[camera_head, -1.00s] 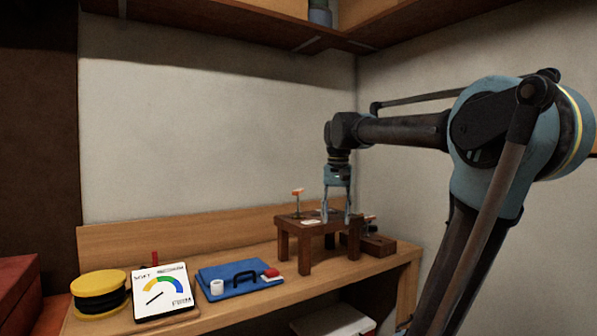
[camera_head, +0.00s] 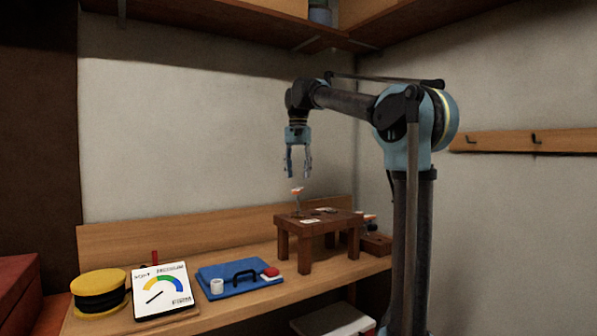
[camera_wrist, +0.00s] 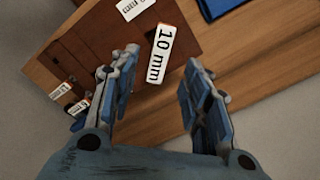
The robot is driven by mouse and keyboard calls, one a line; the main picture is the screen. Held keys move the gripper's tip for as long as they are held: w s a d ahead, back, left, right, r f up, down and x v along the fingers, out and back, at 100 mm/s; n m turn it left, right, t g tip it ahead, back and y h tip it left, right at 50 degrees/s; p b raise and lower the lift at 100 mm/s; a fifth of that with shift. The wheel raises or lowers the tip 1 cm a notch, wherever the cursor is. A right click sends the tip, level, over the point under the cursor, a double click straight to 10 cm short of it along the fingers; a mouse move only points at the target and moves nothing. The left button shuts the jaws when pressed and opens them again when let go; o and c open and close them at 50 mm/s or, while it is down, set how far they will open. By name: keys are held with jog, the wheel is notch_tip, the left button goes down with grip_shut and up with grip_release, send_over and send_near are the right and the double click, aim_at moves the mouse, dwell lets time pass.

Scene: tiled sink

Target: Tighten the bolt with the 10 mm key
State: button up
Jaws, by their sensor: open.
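The 10 mm key (camera_head: 297,191) stands upright at the back left of a small brown stool (camera_head: 318,228), its orange-edged top uppermost. In the wrist view its white "10 mm" label (camera_wrist: 160,54) shows between the fingers. My gripper (camera_head: 298,176) is open and empty, pointing down just above the key; its two fingers (camera_wrist: 161,62) are apart in the wrist view, on either side of the label. White cards (camera_head: 311,222) lie flat on the stool. I cannot make out the bolt.
A brown block (camera_head: 377,244) with orange-topped keys (camera_head: 369,217) is right of the stool. A blue case (camera_head: 238,282), a gauge board (camera_head: 161,288) and a yellow-black spool (camera_head: 99,291) stand left along the wooden bench.

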aim_at(298, 188)
jog(key=shift+f, duration=3.95)
jog(key=c, duration=1)
